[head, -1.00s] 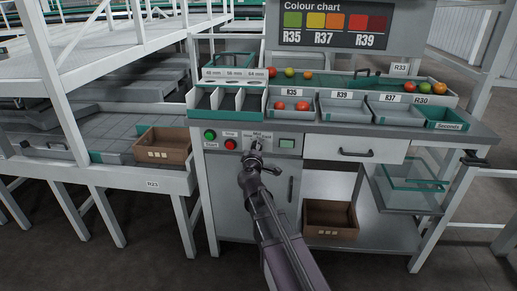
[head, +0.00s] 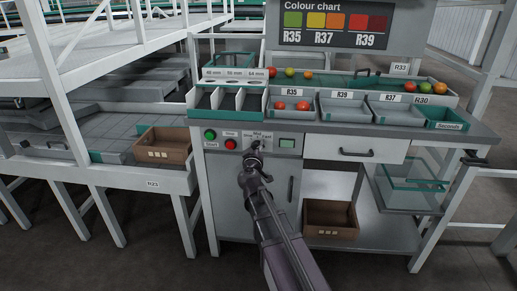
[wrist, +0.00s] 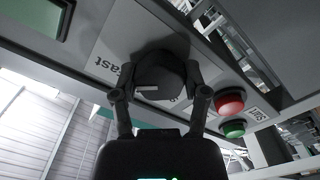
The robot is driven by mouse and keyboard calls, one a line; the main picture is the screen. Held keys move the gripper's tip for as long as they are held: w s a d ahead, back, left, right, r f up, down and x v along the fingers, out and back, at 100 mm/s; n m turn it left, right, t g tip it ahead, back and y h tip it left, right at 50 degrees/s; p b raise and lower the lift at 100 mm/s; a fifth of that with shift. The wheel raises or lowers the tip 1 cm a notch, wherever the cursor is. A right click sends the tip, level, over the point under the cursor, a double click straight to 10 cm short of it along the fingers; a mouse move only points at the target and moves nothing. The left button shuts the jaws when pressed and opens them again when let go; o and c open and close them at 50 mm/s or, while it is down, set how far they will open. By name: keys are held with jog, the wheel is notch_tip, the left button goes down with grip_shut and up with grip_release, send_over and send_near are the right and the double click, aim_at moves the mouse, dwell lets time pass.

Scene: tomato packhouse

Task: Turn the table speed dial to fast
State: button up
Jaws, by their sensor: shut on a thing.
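The table speed dial (wrist: 166,72) is a dark knob on the grey control panel, between my two fingers in the wrist view. A short white mark shows on its face, on the side towards the "Fast" label (wrist: 103,64). My gripper (wrist: 161,88) is shut on the dial, one finger on each side. In the head view my gripper (head: 254,149) reaches the panel (head: 272,152) just below the "Mid" label and hides most of the dial. "Slow" is to the left and "Fast" to the right there.
A green button (head: 210,134) and a red button (head: 230,143) sit left of the dial. A small green screen (head: 287,143) is to its right. Trays with tomatoes stand on the bench above. The floor in front is clear.

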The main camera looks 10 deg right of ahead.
jog(key=o, duration=1.1)
jog(key=shift+o, duration=0.2)
jog(key=shift+s, duration=0.1)
jog(key=v, duration=1.2)
